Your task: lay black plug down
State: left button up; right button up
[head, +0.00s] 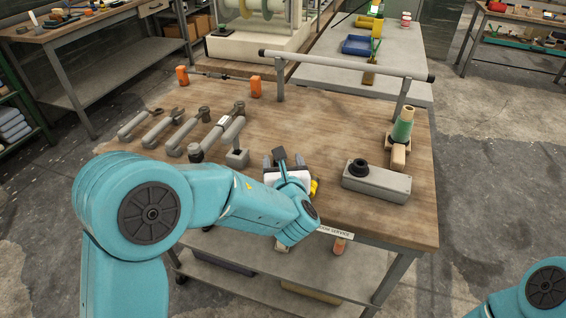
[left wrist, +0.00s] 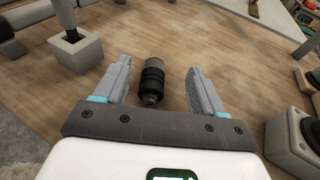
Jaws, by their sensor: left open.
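The black plug (left wrist: 152,78) lies on its side on the wooden bench top in the left wrist view, its narrow metallic end towards my gripper. My left gripper (left wrist: 157,66) is open, with one finger on each side of the plug and a gap to each. In the head view my left gripper (head: 284,160) is low over the bench. A dark piece (head: 279,154) between its fingers there looks like the plug, but I cannot be sure. My right gripper is out of view.
A grey box (head: 376,184) with a black round fitting stands right of my left gripper. A grey block with an upright post (head: 237,158) stands close on its left. Several tools lie further left.

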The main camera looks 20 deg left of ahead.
pick_arm(q)
jog(key=o, duration=0.3)
jog(key=shift+r+p, duration=2.15)
jog(key=shift+r, duration=1.4)
jog(key=shift+f, duration=0.1)
jog(key=shift+s, duration=0.1)
